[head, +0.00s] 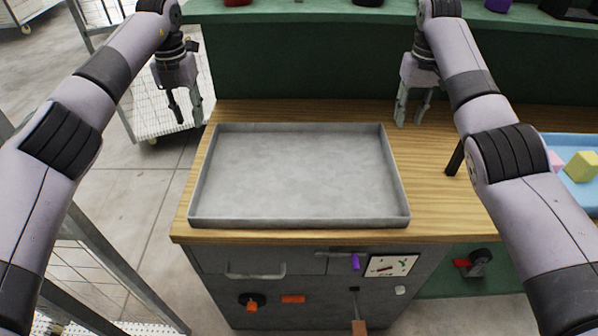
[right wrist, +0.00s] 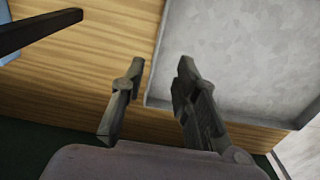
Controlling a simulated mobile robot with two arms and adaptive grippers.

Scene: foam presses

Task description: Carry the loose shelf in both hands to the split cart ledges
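The loose shelf, a shallow grey metal tray with a low rim (head: 300,222), lies flat on the wooden benchtop (head: 445,215). Its corner also shows in the right wrist view (right wrist: 250,70). My left gripper (head: 187,116) is open and empty, beyond the shelf's far left corner and off the bench's left side. My right gripper (head: 409,116) is open and empty, over the bench beyond the shelf's far right corner; its fingers also show in the right wrist view (right wrist: 158,75). Neither grips the shelf. I cannot tell which parts are the split cart ledges.
A wheeled cart with a pale slatted shelf (head: 165,105) stands at the far left. Metal rails (head: 120,275) run at the lower left. A blue tray (head: 582,190) with coloured blocks is at the right. A green counter (head: 300,50) backs the bench.

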